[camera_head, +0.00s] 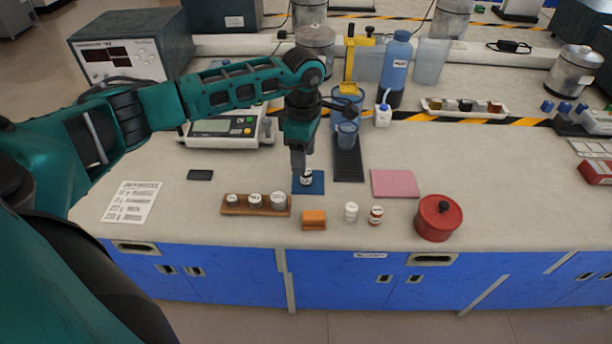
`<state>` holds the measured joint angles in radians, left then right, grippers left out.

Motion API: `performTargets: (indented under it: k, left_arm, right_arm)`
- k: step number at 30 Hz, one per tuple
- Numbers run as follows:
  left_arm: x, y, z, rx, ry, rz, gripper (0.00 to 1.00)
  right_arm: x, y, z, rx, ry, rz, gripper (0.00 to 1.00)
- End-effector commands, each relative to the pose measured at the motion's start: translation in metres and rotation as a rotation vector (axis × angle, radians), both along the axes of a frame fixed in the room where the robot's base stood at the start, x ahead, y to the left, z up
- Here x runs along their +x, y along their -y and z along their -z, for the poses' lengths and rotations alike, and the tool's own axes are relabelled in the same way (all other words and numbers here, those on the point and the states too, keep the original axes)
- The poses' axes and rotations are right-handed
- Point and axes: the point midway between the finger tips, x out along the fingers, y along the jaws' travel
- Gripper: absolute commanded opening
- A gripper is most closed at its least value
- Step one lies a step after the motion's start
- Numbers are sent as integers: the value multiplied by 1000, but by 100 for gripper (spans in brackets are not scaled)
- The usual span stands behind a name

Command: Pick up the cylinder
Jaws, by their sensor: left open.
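A small cylinder (307,178) with a white label and a dark part stands on a blue mat (317,187) in the middle of the bench. My left gripper (302,170) points straight down right over this mat. Its fingers are open and reach down at the cylinder, hiding part of it. I cannot tell whether they touch it. Several similar pale-topped cylinders (255,200) stand in a row in a wooden block (230,209) to the left. My right gripper is not in view.
An orange block (313,220), a white jar (351,212), a brown jar (376,215) and a red lidded pot (439,218) stand near the front edge. A pink mat (395,184) lies bare at the right. A scale (222,130) and a blue bottle (395,68) stand behind.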

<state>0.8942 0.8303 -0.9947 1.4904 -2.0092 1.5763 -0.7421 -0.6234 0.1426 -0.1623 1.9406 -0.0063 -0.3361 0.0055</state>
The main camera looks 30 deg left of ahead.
Motion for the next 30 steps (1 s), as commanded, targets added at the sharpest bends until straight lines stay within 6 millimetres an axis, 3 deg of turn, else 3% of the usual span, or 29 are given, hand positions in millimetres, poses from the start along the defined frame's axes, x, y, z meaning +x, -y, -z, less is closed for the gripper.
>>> performTargets:
  k: [12, 21, 30]
  left_arm:
    - [2, 5, 50, -2, 0, -1, 57]
    - [2, 5, 54, -2, 1, 1, 56]
    - [3, 5, 53, -2, 1, 0, 27]
  right_arm:
    - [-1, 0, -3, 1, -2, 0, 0]
    - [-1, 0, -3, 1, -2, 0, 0]
    - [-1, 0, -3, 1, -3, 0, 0]
